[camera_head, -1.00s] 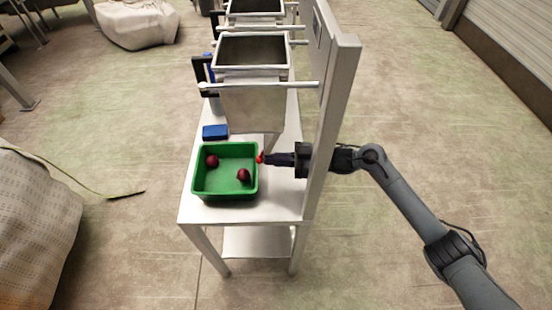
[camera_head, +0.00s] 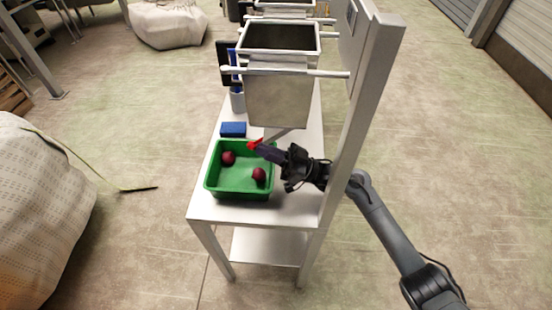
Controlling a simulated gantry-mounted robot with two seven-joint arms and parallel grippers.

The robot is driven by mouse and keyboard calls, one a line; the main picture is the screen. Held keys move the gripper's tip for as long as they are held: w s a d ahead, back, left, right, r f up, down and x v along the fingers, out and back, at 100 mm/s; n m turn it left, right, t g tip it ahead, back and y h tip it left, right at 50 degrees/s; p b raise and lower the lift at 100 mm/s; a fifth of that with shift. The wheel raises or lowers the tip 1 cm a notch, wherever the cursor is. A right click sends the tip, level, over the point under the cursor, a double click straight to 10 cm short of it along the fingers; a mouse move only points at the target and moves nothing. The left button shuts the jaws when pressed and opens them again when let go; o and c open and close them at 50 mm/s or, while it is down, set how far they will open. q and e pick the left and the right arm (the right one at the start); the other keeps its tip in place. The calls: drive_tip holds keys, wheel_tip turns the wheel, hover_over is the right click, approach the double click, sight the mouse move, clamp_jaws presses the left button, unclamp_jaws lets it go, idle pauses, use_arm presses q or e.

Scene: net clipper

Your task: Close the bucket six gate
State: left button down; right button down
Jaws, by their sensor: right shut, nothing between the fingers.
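A metal bucket (camera_head: 277,97) hangs in the frame above the white table. Its gate (camera_head: 285,133) shows as a thin metal flap slanting below the bucket's underside. I cannot read any number on the bucket. My left gripper is not in view.
A blue box (camera_head: 233,129) lies behind the bin. A tall white panel (camera_head: 363,110) rises along the table's right side, beside my right arm. More buckets (camera_head: 284,8) stand behind. The white table's (camera_head: 250,213) front strip is clear.

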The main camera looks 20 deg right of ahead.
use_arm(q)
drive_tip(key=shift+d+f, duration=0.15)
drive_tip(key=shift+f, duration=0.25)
use_arm(e)
drive_tip(key=shift+w+a+r+y, duration=0.15)
drive_tip(key=shift+a+r+y, duration=0.2)
drive_tip(key=shift+a+y, duration=0.05)
